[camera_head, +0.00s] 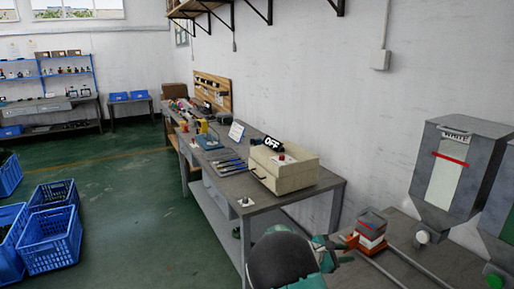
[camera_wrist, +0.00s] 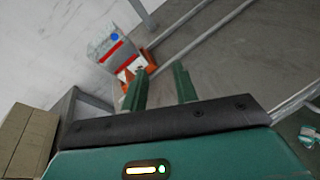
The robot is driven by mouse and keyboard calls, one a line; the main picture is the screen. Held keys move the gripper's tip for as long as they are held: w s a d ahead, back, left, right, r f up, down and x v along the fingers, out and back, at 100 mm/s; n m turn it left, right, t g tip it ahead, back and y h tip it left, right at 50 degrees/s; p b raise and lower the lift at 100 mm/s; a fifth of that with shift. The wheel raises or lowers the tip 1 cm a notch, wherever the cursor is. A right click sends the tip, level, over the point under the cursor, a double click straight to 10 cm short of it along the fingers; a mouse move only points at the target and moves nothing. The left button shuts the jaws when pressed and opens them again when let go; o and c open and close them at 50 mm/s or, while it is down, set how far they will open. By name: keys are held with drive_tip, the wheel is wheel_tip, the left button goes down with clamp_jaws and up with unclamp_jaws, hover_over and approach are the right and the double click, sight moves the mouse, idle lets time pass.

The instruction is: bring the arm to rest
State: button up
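My gripper (camera_wrist: 164,80) shows in the wrist view with its two green fingers apart and nothing between them, so it is open. In the head view my arm is at the bottom centre, and my gripper (camera_head: 338,252) is at its right end, partly hidden by the arm and small. It is close to a small red-and-white container (camera_head: 370,228) with a clear upper part. That container (camera_wrist: 112,50) also shows in the wrist view, beyond the left fingertip, in an orange holder. I cannot tell whether a finger touches the holder.
A grey hopper labelled WHITE (camera_head: 455,170) hangs at the right, with a green one beside it. A long workbench (camera_head: 262,208) carries a beige box (camera_head: 284,170) with an OFF sign. Blue crates (camera_head: 50,245) stand on the left floor. The middle green floor is clear.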

drive_tip(key=s+a+r+m+y, duration=0.4)
drive_tip(key=s+r+m, duration=0.1)
drive_tip(key=s, duration=0.7)
drive_tip(key=s+a+r+m+t+y, duration=0.1)
drive_tip(key=s+a+r+m+y, duration=0.4)
drive_tip(key=s, duration=0.7)
drive_tip(key=s+a+r+m+t+y, duration=0.1)
drive_tip(key=s+a+r+m+y, duration=0.4)
drive_tip(key=s, duration=0.7)
wheel_tip(320, 180, up, 4)
drive_tip(key=shift+f+m, duration=0.1)
drive_tip(key=shift+m, duration=0.9)
